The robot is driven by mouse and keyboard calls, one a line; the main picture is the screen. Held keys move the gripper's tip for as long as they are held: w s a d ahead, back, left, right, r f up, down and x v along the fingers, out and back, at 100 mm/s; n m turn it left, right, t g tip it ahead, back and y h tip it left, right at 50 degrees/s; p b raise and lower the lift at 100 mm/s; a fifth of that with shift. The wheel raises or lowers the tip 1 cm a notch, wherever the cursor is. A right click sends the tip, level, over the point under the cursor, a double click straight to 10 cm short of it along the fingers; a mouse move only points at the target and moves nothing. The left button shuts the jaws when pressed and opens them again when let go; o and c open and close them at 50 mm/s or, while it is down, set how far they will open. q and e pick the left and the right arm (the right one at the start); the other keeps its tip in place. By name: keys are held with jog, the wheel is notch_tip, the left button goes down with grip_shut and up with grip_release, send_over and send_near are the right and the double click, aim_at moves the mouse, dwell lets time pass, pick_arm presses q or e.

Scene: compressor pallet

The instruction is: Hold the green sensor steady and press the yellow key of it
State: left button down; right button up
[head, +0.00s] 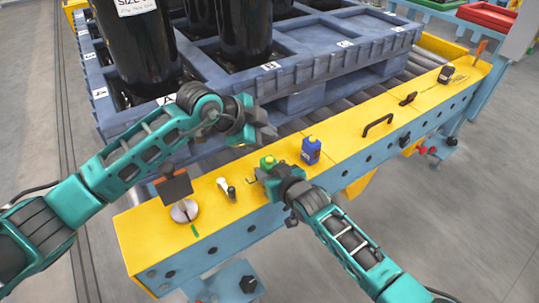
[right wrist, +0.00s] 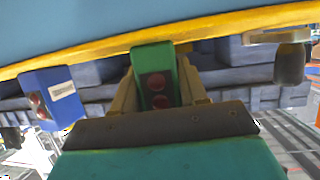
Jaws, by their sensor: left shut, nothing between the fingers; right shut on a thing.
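The green sensor (head: 268,162) stands on the yellow beam, with a small yellowish spot on its top that looks like the key. My right gripper (head: 272,176) is shut on it from the near side. In the right wrist view, the green sensor (right wrist: 154,62) sits between the two fingers, with two red round lenses facing the camera; its key cannot be seen there. My left gripper (head: 272,134) is shut and empty, above and behind the sensor, apart from it.
A blue sensor (head: 311,151) stands right of the green one on the yellow beam (head: 345,150). A white-and-black item (head: 223,184) and a round metal disc (head: 184,211) lie to the left. A black handle (head: 378,124) rises farther right. Behind is a blue pallet (head: 290,78) with black cylinders.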

jog(key=o, duration=1.2)
